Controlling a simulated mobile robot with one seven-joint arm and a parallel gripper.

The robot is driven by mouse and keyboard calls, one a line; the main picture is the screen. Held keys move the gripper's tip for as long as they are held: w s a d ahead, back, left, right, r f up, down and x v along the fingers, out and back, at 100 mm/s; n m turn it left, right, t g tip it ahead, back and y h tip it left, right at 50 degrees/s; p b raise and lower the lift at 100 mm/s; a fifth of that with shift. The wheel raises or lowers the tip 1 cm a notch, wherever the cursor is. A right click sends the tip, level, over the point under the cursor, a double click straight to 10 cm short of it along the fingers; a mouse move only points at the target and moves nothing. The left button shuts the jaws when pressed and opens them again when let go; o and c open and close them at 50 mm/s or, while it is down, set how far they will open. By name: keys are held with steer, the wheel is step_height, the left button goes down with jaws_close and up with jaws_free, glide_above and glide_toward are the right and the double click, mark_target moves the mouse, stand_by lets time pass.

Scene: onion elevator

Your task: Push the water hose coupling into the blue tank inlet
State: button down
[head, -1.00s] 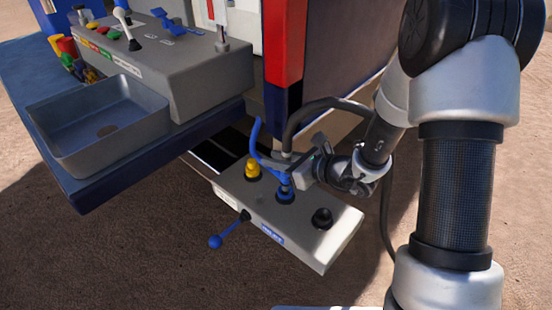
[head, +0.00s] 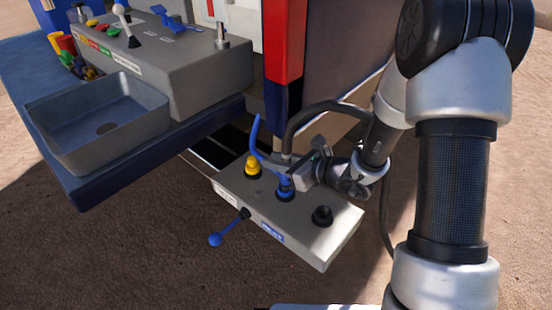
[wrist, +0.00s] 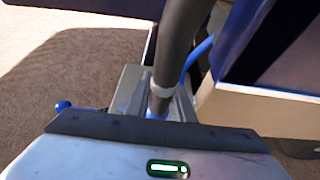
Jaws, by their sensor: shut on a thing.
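The blue water hose coupling (head: 284,181) stands upright over the blue inlet, at the middle of the grey box (head: 303,236). The blue hose (head: 256,138) rises from it to the upper left. My gripper (head: 290,179) reaches in from the right and is shut on the coupling. The blue inlet (head: 285,196) shows just below, with a dark ring around it. Coupling and inlet meet or nearly meet; how deep the coupling sits I cannot tell. In the wrist view a thick dark hose (wrist: 178,55) hides much of the coupling, and a bit of blue (wrist: 156,115) shows.
A yellow fitting (head: 253,166) stands left of the coupling and a black one (head: 322,215) to the right. A blue-knobbed lever (head: 216,239) sticks out in front. A dark hose (head: 325,106) arches behind my gripper. A grey sink (head: 100,120) is at left.

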steer(key=shift+f, duration=0.8)
stand_by(0.7)
steer(key=c, duration=1.5)
jaws_free()
steer(key=shift+o, duration=0.2)
